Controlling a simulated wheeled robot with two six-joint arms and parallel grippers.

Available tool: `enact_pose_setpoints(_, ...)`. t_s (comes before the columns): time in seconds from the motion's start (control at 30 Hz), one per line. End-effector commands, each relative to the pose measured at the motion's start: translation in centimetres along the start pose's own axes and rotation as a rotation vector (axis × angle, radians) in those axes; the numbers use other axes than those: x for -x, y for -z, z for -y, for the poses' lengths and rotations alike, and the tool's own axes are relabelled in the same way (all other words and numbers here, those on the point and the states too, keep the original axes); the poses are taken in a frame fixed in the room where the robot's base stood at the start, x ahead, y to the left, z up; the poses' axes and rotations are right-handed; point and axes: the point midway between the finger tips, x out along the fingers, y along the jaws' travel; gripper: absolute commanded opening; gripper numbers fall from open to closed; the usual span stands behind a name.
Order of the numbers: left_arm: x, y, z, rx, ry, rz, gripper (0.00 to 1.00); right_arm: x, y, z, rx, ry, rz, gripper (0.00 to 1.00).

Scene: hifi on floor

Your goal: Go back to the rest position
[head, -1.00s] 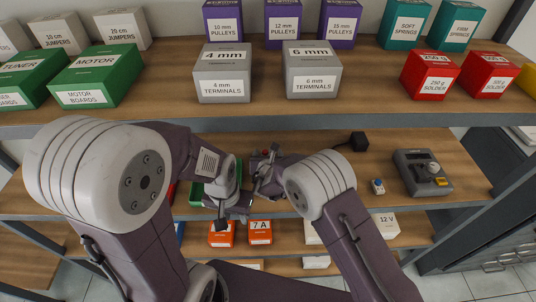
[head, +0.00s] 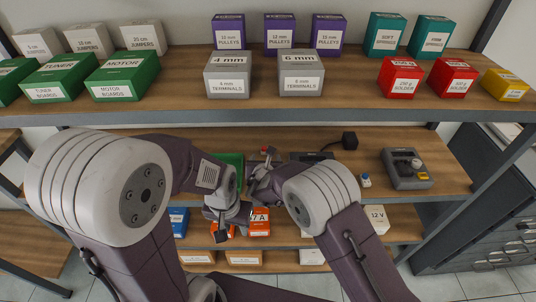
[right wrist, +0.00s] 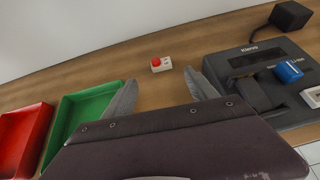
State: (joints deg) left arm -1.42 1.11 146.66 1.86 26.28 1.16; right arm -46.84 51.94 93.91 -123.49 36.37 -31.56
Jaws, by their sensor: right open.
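Both my arms reach toward the middle shelf in the head view. My left gripper (head: 221,232) is the lower one, in front of the shelf edge and the lower boxes; its jaws are too small and dark to read. My right gripper (head: 262,168) is above it, near the middle shelf and partly hidden by my arm links. In the right wrist view my right gripper (right wrist: 163,92) has its two fingers spread with nothing between them. Beyond the fingertips a small white block with a red button (right wrist: 161,64) stands on the wooden shelf.
A green tray (right wrist: 75,125) and a red tray (right wrist: 22,140) lie left of my right gripper. A dark charger (right wrist: 250,62) with a blue battery (right wrist: 289,72) is to its right. A grey device (head: 405,170) stands farther right.

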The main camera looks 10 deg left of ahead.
Motion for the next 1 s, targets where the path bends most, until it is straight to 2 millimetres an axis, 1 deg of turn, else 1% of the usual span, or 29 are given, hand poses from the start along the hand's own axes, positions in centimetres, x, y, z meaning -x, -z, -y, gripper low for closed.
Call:
enact_pose_setpoints(0.17, 0.0, 0.0, 0.0, 0.000, 0.000, 0.000, 0.36, 0.0, 0.0, 0.1, 0.000, 0.001, 0.000, 0.67)
enact_pose_setpoints(0.23, 0.0, 0.0, 0.0, 0.000, 0.000, 0.000, 0.36, -0.4, -0.4, 1.2, -0.012, 0.019, 0.002, 0.67)
enact_pose_setpoints(0.27, 0.0, 0.0, 0.0, 0.000, 0.000, 0.000, 0.36, -0.6, -1.1, 2.1, -0.025, 0.032, 0.010, 0.67)
enact_pose_setpoints(0.33, 0.0, 0.0, 0.0, 0.000, 0.000, 0.000, 0.36, -0.8, -4.5, 5.3, -0.075, 0.073, 0.051, 0.67)
enact_pose_setpoints(0.37, 0.0, 0.0, 0.0, 0.000, 0.000, 0.000, 0.36, -0.7, -6.2, 7.2, -0.101, 0.097, 0.072, 0.67)
enact_pose_setpoints(0.4, 0.0, 0.0, 0.0, 0.000, 0.000, 0.000, 0.36, -0.2, -8.3, 10.3, -0.140, 0.139, 0.094, 0.67)
enact_pose_setpoints(0.43, 0.0, 0.0, 0.0, 0.000, 0.000, 0.000, 0.36, 0.3, -9.4, 12.9, -0.183, 0.179, 0.103, 0.67)
enact_pose_setpoints(0.47, 0.0, 0.0, 0.0, 0.000, 0.000, 0.000, 0.36, 1.0, -10.1, 15.6, -0.234, 0.224, 0.104, 0.67)
enact_pose_setpoints(0.5, 0.0, 0.0, 0.0, 0.000, 0.000, 0.000, 0.36, 2.1, -10.5, 19.0, -0.312, 0.286, 0.101, 0.67)
enact_pose_setpoints(0.57, 0.0, 0.0, 0.0, 0.000, 0.000, 0.000, 0.36, 4.2, -10.3, 24.0, -0.451, 0.382, 0.087, 0.67)
enact_pose_setpoints(0.6, 0.0, 0.0, 0.0, 0.000, 0.000, 0.000, 0.36, 5.8, -9.7, 27.1, -0.560, 0.449, 0.076, 0.67)
enact_pose_setpoints(0.67, 0.0, 0.0, 0.0, 0.000, 0.000, 0.000, 0.36, 8.7, -8.1, 31.2, -0.746, 0.553, 0.059, 0.67)
enact_pose_setpoints(0.7, 0.0, 0.0, 0.0, 0.000, 0.000, 0.000, 0.36, 10.9, -6.5, 33.7, -0.888, 0.625, 0.048, 0.67)
enact_pose_setpoints(0.77, 0.0, 0.0, 0.0, 0.000, 0.000, 0.000, 0.36, 14.5, -3.5, 36.6, -1.133, 0.740, 0.035, 0.67)
enact_pose_setpoints(0.8, 0.0, 0.0, 0.0, 0.000, 0.000, 0.000, 0.36, 17.2, -1.0, 37.8, -1.319, 0.822, 0.030, 0.67)
enact_pose_setpoints(0.83, 0.0, 0.0, 0.0, 0.000, 0.000, 0.000, 0.36, 19.1, 0.9, 38.3, -1.467, 0.884, 0.029, 0.67)
enact_pose_setpoints(0.87, 0.0, 0.0, 0.0, 0.000, 0.000, 0.000, 0.36, 20.9, 2.9, 38.3, -1.615, 0.943, 0.029, 0.67)
enact_pose_setpoints(0.9, 0.0, 0.0, 0.0, 0.000, 0.000, 0.000, 0.36, 23.1, 5.3, 37.9, -1.811, 1.020, 0.035, 0.67)
enact_pose_setpoints(0.97, 0.0, 0.0, 0.0, 0.000, 0.000, 0.000, 0.36, 25.7, 8.5, 36.3, -2.090, 1.128, 0.048, 0.67)
enact_pose_setpoints(1.0, 0.0, 0.0, 0.0, 0.000, 0.000, 0.000, 0.36, 27.0, 10.3, 34.9, -2.260, 1.196, 0.058, 0.67)
